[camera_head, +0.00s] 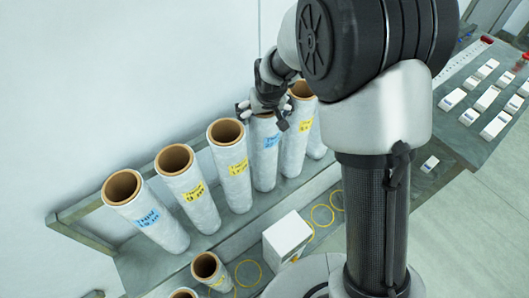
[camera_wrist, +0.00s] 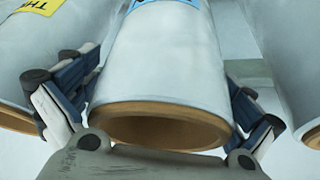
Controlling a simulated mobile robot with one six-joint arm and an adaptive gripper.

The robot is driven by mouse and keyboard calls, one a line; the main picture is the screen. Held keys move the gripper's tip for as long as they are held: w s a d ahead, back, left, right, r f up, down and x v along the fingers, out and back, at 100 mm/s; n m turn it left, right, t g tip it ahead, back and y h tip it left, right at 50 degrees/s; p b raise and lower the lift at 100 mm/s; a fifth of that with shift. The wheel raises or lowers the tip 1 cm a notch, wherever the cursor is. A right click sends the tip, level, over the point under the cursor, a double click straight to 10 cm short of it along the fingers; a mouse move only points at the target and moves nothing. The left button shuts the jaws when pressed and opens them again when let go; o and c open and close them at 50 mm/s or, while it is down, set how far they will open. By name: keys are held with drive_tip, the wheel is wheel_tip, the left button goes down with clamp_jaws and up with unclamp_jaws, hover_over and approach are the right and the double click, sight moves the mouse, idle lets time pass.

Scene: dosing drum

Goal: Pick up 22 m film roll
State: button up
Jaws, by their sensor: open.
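Several white film rolls with brown cores stand tilted in a row on a grey rack in the head view. Their labels are blue or yellow, and the lengths are too small to read, so I cannot tell which is 22 m. My gripper (camera_head: 262,107) is at the top end of a blue-labelled roll (camera_head: 266,158). In the wrist view, my open gripper (camera_wrist: 160,105) has one finger on each side of this roll (camera_wrist: 160,65), near its brown core end (camera_wrist: 160,128). I cannot tell whether the fingers touch it. Its label is mostly cut off.
A yellow-labelled roll (camera_head: 232,170) stands close on the left, and another roll (camera_head: 296,125) on the right. The gaps for the fingers are narrow. A white box (camera_head: 287,240) and lower rolls (camera_head: 208,268) are in front. A bench (camera_head: 470,100) with small white boxes is right.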

drive_tip(key=shift+c, duration=0.4)
drive_tip(key=shift+s, duration=0.1)
drive_tip(key=c, duration=0.7)
drive_tip(key=shift+s+f, duration=0.15)
drive_tip(key=shift+s, duration=0.1)
drive_tip(key=c, duration=1.3)
